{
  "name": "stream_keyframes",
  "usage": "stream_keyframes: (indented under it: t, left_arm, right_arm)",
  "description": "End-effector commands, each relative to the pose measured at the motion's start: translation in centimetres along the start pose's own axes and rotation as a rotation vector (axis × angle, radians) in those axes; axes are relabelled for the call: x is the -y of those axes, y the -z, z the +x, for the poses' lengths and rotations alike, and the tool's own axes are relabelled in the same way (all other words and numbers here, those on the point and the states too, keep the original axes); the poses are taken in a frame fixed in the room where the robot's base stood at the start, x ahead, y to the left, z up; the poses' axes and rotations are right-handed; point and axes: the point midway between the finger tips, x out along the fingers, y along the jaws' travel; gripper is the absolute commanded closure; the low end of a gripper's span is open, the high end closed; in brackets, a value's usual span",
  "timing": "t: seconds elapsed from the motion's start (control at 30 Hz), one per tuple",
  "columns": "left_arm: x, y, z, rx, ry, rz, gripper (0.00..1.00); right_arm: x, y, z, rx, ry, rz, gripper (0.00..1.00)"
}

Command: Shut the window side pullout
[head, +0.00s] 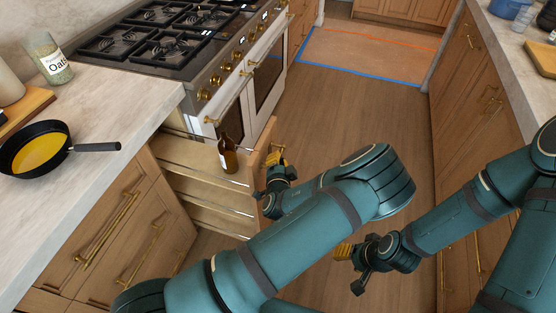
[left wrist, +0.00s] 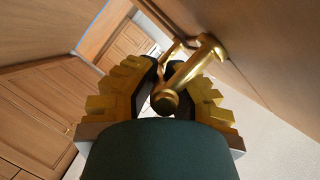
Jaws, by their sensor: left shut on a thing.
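The pullout (head: 205,185) stands open beside the stove, out from under the left counter, with its wooden front (head: 266,146) toward the aisle. A brown bottle (head: 227,156) stands upright in its upper tier. My left gripper (head: 277,158) is at the outer face of that front. In the left wrist view its yellow-padded fingers (left wrist: 160,85) are closed around the gold handle (left wrist: 188,72). My right gripper (head: 352,263) hangs over the floor in the aisle, away from the pullout; its finger opening is unclear.
A stove (head: 215,70) with gold knobs adjoins the pullout. A pan (head: 38,150) with yellow contents and an oats jar (head: 50,62) stand on the left counter (head: 110,135). A blue-edged mat (head: 365,66) lies farther back. Cabinets (head: 470,110) line the right; the aisle floor is clear.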

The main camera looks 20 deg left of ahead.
Motion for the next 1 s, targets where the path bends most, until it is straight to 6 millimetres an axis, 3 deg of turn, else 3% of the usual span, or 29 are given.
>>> stream_keyframes:
  t: [0.37, 1.0]
  left_arm:
    - [1.5, -2.1, 0.8, 0.006, 0.003, 0.000, 1.00]
    - [8.1, -11.2, 4.6, 0.005, 0.004, -0.001, 1.00]
  right_arm:
    - [0.0, 0.0, 0.1, 0.000, 0.000, 0.000, 0.53]
    - [-0.1, 0.0, 0.4, -0.002, 0.000, 0.000, 0.53]
